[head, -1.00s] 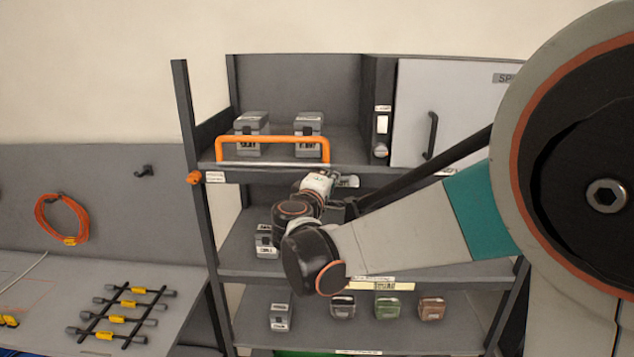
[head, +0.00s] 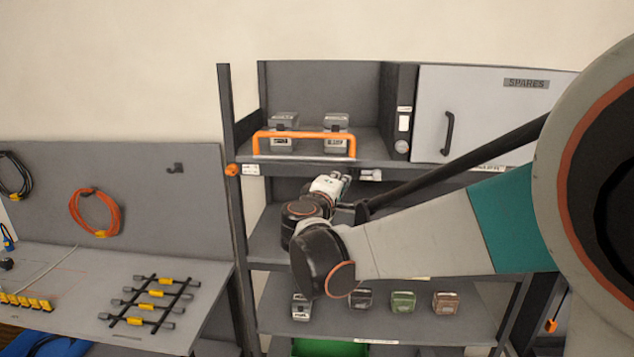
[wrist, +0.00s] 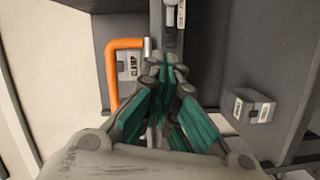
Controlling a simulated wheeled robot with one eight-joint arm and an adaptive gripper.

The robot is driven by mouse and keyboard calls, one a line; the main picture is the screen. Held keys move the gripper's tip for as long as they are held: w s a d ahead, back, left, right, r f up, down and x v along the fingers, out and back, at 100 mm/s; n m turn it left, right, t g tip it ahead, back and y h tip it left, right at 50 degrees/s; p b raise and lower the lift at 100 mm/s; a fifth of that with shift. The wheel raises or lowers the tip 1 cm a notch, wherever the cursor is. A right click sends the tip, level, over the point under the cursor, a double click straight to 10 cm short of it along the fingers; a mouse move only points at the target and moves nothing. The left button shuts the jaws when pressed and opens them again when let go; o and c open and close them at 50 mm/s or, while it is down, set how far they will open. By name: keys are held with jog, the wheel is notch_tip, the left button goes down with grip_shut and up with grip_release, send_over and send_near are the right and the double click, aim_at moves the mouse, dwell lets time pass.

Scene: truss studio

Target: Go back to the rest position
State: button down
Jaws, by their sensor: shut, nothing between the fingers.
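My gripper (head: 341,178) is in front of the shelf rack, just below the top shelf's front edge in the head view. In the wrist view its teal-padded fingers (wrist: 165,100) are together with nothing between them. My arm reaches in from the right side of the head view and hides part of the middle shelf.
An orange guard bar (head: 304,135) fronts two grey boxes on the top shelf, beside a closed SPARES cabinet (head: 480,110). Several small boxes (head: 403,301) stand on the lower shelf. A bench (head: 100,290) with a rack is at left. Room before the rack is not visible.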

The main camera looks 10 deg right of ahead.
jog(key=s+d+f+m+g+y+b, duration=0.2)
jog(key=s+f+m+g+b, duration=0.1)
jog(key=s+f+b, duration=0.75)
jog(key=s+d+f+m+g+y+b, duration=0.1)
jog(key=s+d+f+m+g+b, duration=0.15)
jog(key=s+f+b, duration=0.75)
jog(key=s+a+f+m+y+b, duration=0.1)
jog(key=s+f+b, duration=0.3)
jog(key=f, duration=0.5)
jog(key=s+a+f+m+g+y+b, duration=0.1)
jog(key=s+a+f+y+b, duration=0.2)
jog(key=f, duration=0.6)
jog(key=s+a+f+m+g+y+b, duration=0.1)
jog(key=s+a+f+y+b, duration=0.1)
jog(key=s+f+b, duration=0.3)
notch_tip(320, 180, down, 4)
jog(key=shift+s+a+r, duration=0.1)
jog(key=shift+s+a, duration=0.4)
jog(key=shift+s, duration=0.5)
jog(key=shift+m, duration=0.25)
